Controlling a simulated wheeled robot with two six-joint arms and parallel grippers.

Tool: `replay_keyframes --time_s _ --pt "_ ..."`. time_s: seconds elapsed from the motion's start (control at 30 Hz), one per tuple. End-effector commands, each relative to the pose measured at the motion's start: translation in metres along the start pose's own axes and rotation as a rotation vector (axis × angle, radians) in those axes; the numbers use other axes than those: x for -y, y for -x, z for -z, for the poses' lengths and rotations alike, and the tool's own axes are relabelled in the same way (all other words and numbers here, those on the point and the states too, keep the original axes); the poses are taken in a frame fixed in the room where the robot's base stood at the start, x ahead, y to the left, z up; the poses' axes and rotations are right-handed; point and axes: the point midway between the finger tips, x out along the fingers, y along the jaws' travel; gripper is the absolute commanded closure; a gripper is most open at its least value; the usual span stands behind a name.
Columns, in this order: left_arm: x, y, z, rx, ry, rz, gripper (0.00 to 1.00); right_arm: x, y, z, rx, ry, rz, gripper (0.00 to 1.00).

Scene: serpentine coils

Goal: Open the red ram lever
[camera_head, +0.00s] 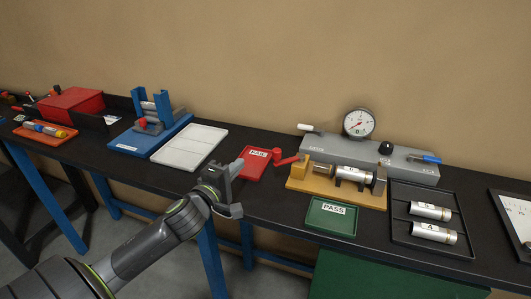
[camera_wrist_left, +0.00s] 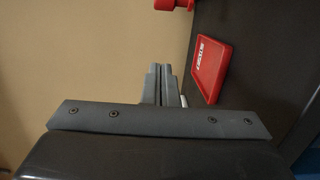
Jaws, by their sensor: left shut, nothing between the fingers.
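The red ram lever (camera_head: 287,160) sticks out to the left of the yellow fixture (camera_head: 330,192) and ends in a red knob (camera_head: 277,153), just right of the red FAIL tray (camera_head: 252,165). A red part, probably the lever's knob (camera_wrist_left: 172,4), is cut off at the top edge of the left wrist view. My left gripper (camera_head: 228,172) is shut and empty, left of the lever and apart from it, near the table's front edge. Its closed fingers (camera_wrist_left: 163,85) also show in the left wrist view beside the FAIL tray (camera_wrist_left: 211,70). My right gripper is out of view.
A cylinder marked 6 (camera_head: 353,174) lies in the yellow fixture. A grey bench with a dial gauge (camera_head: 359,122) stands behind. The green PASS tray (camera_head: 332,216) is in front. A black tray (camera_head: 400,236) holds two cylinders. A white tray (camera_head: 190,146) lies left.

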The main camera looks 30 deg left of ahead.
Motion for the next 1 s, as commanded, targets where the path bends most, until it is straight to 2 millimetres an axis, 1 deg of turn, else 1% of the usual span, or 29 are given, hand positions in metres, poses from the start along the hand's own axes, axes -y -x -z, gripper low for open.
replay_keyframes --time_s 0.17,0.4,0.63,0.7,0.8,1.0 --pt "-0.002 -0.021 0.0 -0.003 0.004 -0.003 1.0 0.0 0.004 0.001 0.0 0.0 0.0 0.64" --pt "-0.003 -0.064 0.0 -0.003 0.003 -0.002 1.0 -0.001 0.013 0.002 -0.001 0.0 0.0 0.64" --pt "-0.003 -0.102 0.0 -0.004 0.002 -0.001 1.0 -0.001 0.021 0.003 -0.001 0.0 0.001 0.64" --pt "-0.002 -0.094 -0.012 -0.001 0.005 0.0 1.0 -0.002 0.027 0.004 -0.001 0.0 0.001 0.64" --pt "-0.002 -0.09 -0.023 -0.002 0.002 0.0 1.0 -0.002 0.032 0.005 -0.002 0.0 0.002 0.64" --pt "-0.001 -0.085 -0.035 -0.002 -0.001 -0.001 1.0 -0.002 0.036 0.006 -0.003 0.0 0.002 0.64"
